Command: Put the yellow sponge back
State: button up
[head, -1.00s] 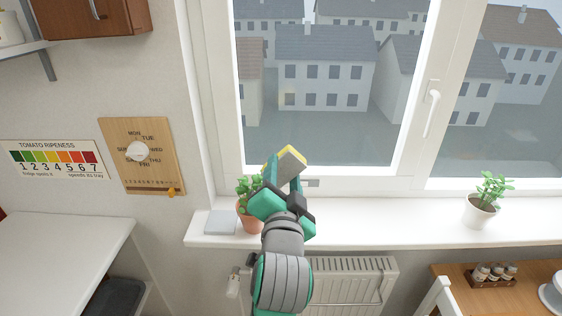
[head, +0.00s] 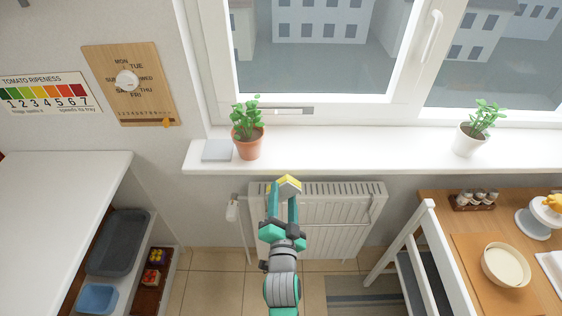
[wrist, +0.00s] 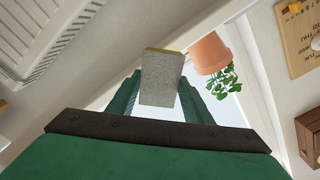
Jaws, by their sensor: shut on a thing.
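My gripper (head: 284,192) is shut on the yellow sponge (head: 289,184), which has a yellow layer and a grey layer. The gripper holds it in the air in front of the radiator, below the level of the window sill in the head view. In the wrist view the sponge (wrist: 160,78) sits between the two green fingers, its grey face toward the camera and a thin yellow edge at the top. The place the sponge belongs is not marked in these frames.
The window sill (head: 350,152) carries a grey flat pad (head: 217,151), a plant in a terracotta pot (head: 248,148) and a plant in a white pot (head: 467,141). The radiator (head: 335,225) is behind my gripper. Left are shelves with a grey tray (head: 118,243) and blue tub (head: 97,299); right, a table (head: 470,215).

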jog(key=s+f, duration=0.3)
jog(key=f, duration=1.2)
jog(key=s+f, duration=0.3)
jog(key=f, duration=1.3)
jog(key=shift+a, duration=0.35)
jog(key=shift+d, duration=0.1)
